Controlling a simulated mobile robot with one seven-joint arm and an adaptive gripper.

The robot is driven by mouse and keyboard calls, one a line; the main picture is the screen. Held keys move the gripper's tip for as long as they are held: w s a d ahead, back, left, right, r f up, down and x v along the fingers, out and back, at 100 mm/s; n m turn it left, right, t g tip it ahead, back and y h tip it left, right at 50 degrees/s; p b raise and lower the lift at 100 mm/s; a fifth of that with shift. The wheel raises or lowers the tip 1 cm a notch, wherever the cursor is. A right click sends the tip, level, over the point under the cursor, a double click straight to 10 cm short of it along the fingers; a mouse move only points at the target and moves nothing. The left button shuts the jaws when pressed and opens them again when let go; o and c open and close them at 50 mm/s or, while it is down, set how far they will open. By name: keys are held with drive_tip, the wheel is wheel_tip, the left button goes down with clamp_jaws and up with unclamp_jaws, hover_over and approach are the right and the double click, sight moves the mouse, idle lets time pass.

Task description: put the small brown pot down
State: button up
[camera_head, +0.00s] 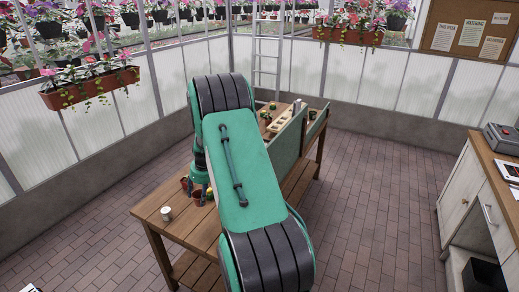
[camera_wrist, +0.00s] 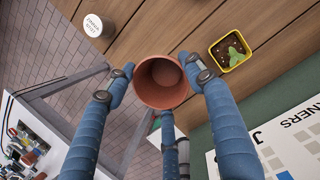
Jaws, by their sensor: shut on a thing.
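The small brown pot (camera_wrist: 150,92) is a plain terracotta pot, seen open end up in the wrist view and empty inside. My gripper (camera_wrist: 158,80) is shut on it, with blue jointed fingers on its left and right and another finger below it in the picture. The pot is seen against the wooden table (camera_wrist: 135,40) near its edge; I cannot tell whether its base touches the wood. In the head view my green arm covers much of the table (camera_head: 160,233), and reddish pots (camera_head: 186,185) show beside my partly hidden gripper.
A white can (camera_wrist: 94,25) stands on the table; it also shows in the head view (camera_head: 166,213). A yellow square pot with soil and a green plant (camera_wrist: 228,52) stands at the right. A green panel with a printed sheet (camera_wrist: 278,140) is at lower right. Bare wood lies between can and yellow pot.

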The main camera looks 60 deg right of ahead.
drive_tip(key=shift+s+x, duration=0.15)
drive_tip(key=shift+x, duration=0.45)
drive_tip(key=shift+s+x, duration=0.15)
drive_tip(key=shift+x, duration=0.4)
drive_tip(key=shift+f, duration=0.15)
drive_tip(key=shift+s+b+x, duration=0.15)
drive_tip(key=shift+s+x, duration=0.05)
drive_tip(key=shift+x, duration=0.6)
drive_tip(key=shift+s+b+x, duration=0.15)
drive_tip(key=shift+s+x, duration=0.05)
drive_tip(key=shift+x, duration=0.55)
drive_tip(key=shift+s+b+x, duration=0.15)
drive_tip(key=shift+x, duration=0.65)
drive_tip(key=shift+f, duration=0.15)
drive_tip(key=shift+s+b+x, duration=0.15)
drive_tip(key=shift+s+x, duration=0.05)
drive_tip(key=shift+x, duration=0.6)
drive_tip(key=shift+s+b+x, duration=0.2)
drive_tip(key=shift+x, duration=0.6)
drive_tip(key=shift+s+b+x, duration=0.15)
drive_tip(key=shift+s+x, duration=0.05)
drive_tip(key=shift+x, duration=0.65)
drive_tip(key=shift+f, duration=0.2)
drive_tip(key=o, duration=0.9)
drive_tip(key=shift+o, duration=0.2)
